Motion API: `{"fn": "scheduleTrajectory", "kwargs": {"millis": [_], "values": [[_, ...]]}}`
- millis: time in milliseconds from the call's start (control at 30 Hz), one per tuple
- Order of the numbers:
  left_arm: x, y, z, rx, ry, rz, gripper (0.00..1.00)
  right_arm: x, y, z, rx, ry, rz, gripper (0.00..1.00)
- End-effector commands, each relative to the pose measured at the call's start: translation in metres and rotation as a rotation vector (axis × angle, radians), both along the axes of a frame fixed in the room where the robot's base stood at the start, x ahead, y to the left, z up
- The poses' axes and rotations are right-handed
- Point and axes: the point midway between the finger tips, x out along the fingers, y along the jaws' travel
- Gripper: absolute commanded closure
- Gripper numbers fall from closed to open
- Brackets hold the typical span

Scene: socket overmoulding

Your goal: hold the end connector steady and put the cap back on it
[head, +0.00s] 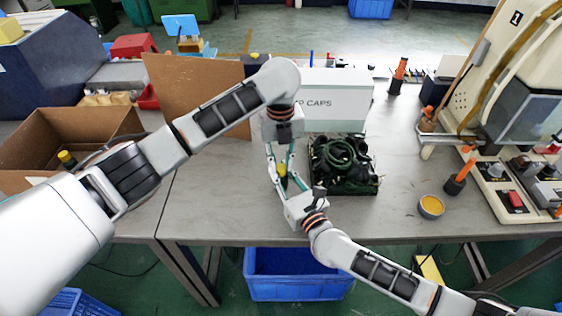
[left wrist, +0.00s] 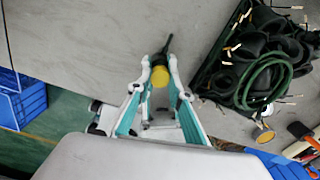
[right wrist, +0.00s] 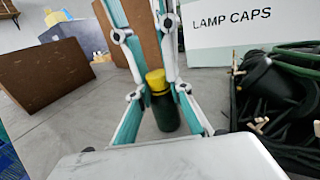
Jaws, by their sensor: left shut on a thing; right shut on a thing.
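The end connector (right wrist: 166,112) is a dark green cylinder, upright above the table between my grippers. Its yellow cap (right wrist: 156,79) is at its top, in line with it. I cannot tell whether the cap is fully seated. My left gripper (head: 281,163) comes down from above and is shut on the cap, which also shows in the left wrist view (left wrist: 160,78). My right gripper (right wrist: 160,92) comes from the front, low, and is shut on the connector. The fingers of both grippers meet closely and hide part of the contact.
A white box marked LAMP CAPS (head: 345,96) stands behind. A black tray of dark cables and connectors (head: 347,187) lies close on the right. An open cardboard box (head: 60,137) holds another yellow-topped piece (head: 67,158). The front table area is clear.

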Motion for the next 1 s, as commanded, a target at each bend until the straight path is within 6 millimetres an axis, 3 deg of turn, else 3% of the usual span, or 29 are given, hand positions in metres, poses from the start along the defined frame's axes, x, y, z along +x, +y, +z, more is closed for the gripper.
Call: {"fn": "scheduleTrajectory", "kwargs": {"millis": [33,533,700,1000], "values": [[-0.0037,0.0019,-0.0091,0.006,0.013,-0.087,1.0,-0.0036,-0.003,-0.0149,-0.008,0.022,-0.001,1.0],[-0.0024,0.0034,-0.0104,0.008,0.012,-0.948,1.0,-0.0038,-0.0028,-0.0152,-0.009,0.021,-0.001,1.0],[-0.0021,0.0038,-0.0106,0.009,0.011,-1.076,1.0,-0.004,-0.0027,-0.0153,-0.009,0.021,0.0,1.0],[-0.0017,0.0043,-0.0108,0.011,0.011,-1.09,1.0,-0.0041,-0.0025,-0.0153,-0.01,0.021,0.0,1.0]]}}
